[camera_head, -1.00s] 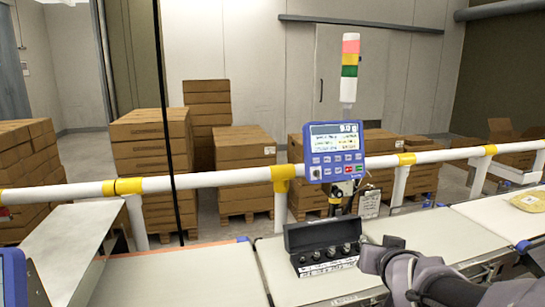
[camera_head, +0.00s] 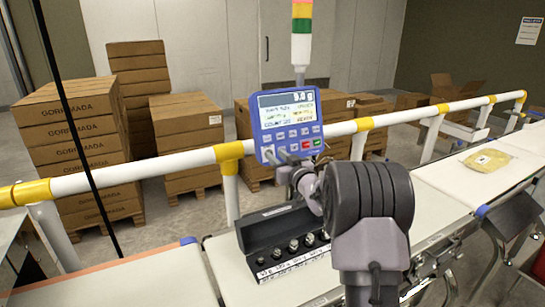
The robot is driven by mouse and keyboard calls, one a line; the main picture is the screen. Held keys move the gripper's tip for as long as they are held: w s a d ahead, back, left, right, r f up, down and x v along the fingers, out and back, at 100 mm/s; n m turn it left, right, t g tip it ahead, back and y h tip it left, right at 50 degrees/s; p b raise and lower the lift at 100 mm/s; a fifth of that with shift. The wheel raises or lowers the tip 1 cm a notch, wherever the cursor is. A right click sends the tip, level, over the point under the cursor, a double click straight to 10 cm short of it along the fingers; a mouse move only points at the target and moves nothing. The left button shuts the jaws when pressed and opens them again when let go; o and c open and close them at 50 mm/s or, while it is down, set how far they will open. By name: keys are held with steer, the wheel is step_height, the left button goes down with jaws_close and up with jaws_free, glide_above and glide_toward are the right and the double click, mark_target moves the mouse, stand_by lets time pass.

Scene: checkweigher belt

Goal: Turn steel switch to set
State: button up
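The blue control panel (camera_head: 289,123) with a lit display stands above the white rail, in the middle of the camera_head view. The steel switch (camera_head: 268,153) is a small part at the lower left of the panel face. My gripper (camera_head: 278,157) is up at that corner, very close to the switch. I cannot tell whether it touches the switch or whether its fingers are open or shut. My wrist and arm hide part of the panel's lower edge and the switch's marks cannot be read.
A black case of steel weights (camera_head: 284,243) sits on the belt below my arm. The white rail (camera_head: 130,170) with yellow joints runs behind the belt. A signal tower (camera_head: 301,35) rises behind the panel. A yellow packet (camera_head: 487,160) lies on the right belt. Stacked cartons (camera_head: 72,140) stand beyond the rail.

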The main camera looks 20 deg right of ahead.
mark_target(272, 151)
steer(key=shift+w, duration=1.6)
jaws_close()
